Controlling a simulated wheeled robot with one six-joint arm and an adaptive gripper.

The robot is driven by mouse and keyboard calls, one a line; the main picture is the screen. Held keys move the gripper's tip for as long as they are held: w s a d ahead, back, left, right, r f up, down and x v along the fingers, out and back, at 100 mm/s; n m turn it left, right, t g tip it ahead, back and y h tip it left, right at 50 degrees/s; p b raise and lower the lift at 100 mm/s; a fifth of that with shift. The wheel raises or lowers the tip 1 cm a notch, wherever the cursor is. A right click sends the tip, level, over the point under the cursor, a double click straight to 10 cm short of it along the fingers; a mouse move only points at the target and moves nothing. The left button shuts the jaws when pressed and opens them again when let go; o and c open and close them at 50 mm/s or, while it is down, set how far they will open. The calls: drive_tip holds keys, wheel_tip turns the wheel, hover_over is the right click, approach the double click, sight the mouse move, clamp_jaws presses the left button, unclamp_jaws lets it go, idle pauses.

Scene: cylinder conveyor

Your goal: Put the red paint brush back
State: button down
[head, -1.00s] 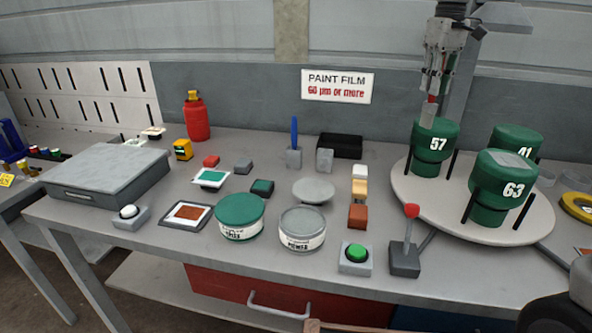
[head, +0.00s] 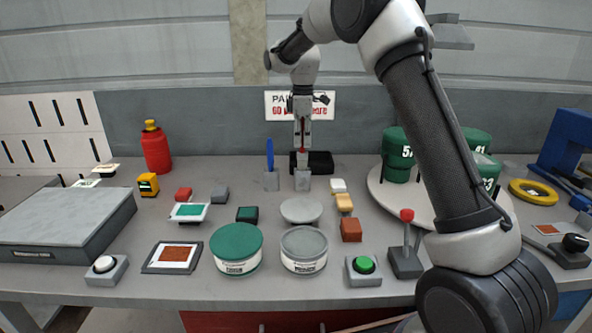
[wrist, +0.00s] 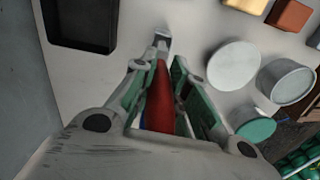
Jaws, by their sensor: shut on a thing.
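My gripper (head: 302,118) is shut on the red paint brush (wrist: 160,95), which also shows as a thin red strip below the fingers in the head view (head: 302,150). The brush hangs roughly upright over the right grey holder block (head: 302,180). Its lower end is at or just above this block; I cannot tell whether it is inside. A blue brush (head: 269,154) stands upright in the left grey holder block (head: 271,181). In the wrist view the green-padded fingers lie on both sides of the red handle.
A black tray (head: 319,163) lies behind the right holder. A grey disc (head: 301,210), a green-lidded can (head: 236,243) and a grey can (head: 304,244) stand in front. The turntable (head: 376,184) with green canisters is at right, partly hidden by my arm.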

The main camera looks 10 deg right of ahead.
sight(303, 152)
wheel_tip(303, 152, down, 7)
drive_tip(key=shift+r, duration=0.2)
drive_tip(key=shift+f, duration=0.1)
drive_tip(key=c, duration=1.4)
unclamp_jaws()
